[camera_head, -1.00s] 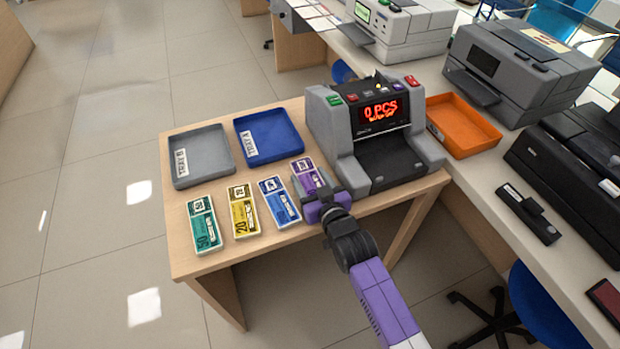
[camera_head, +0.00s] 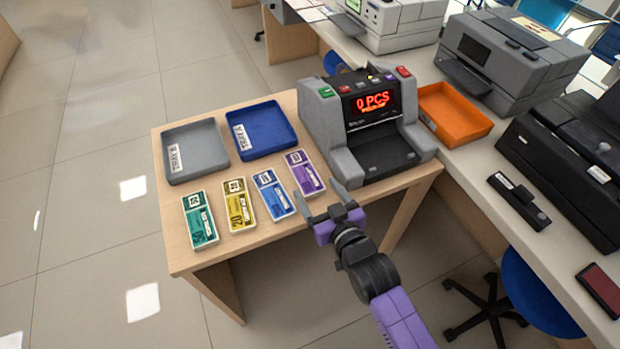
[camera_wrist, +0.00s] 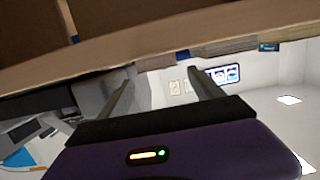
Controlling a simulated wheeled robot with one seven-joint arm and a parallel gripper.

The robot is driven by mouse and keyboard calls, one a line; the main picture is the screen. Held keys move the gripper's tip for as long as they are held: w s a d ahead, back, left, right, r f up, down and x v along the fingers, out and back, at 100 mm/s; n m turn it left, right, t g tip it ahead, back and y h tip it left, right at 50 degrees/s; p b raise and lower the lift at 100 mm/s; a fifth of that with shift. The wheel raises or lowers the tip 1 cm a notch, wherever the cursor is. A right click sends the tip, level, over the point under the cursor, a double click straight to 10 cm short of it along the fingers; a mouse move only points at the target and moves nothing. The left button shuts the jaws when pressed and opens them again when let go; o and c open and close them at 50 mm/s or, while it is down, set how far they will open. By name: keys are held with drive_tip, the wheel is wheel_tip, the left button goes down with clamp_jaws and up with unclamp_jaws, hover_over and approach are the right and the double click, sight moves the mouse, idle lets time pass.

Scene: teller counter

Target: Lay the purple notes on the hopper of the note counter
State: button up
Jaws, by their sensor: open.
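The purple notes (camera_head: 304,173) lie flat at the right end of a row of note bundles on the wooden table, beside the note counter (camera_head: 345,130). The counter's display reads 0 PCS, and its dark hopper (camera_head: 383,152) is empty. My gripper (camera_head: 317,196) is open and empty at the front edge of the table, just nearer than the purple notes and apart from them. In the wrist view the two fingers (camera_wrist: 160,92) are spread with nothing between them. The purple notes do not show in the wrist view.
Blue notes (camera_head: 273,194), yellow notes (camera_head: 238,205) and green notes (camera_head: 199,220) lie left of the purple ones. A grey tray (camera_head: 217,151) and a blue tray (camera_head: 290,133) stand behind them. An orange tray (camera_head: 478,138) sits right of the counter.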

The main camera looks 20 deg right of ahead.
drive_tip(key=shift+s+r, duration=0.15)
drive_tip(key=shift+s, duration=0.6)
drive_tip(key=shift+s+r, duration=0.15)
drive_tip(key=shift+s, duration=0.55)
drive_tip(key=shift+s, duration=0.1)
drive_tip(key=s+r, duration=0.3)
drive_tip(key=s, duration=0.8)
drive_tip(key=s+r, duration=0.3)
drive_tip(key=s, duration=0.7)
drive_tip(key=s+r+g, duration=0.1)
drive_tip(key=s+r, duration=0.2)
drive_tip(key=s, duration=0.8)
drive_tip(key=shift+s+r, duration=0.35)
drive_tip(key=shift+o, duration=0.4)
drive_tip(key=shift+s+r, duration=0.3)
drive_tip(key=shift+r, duration=0.1)
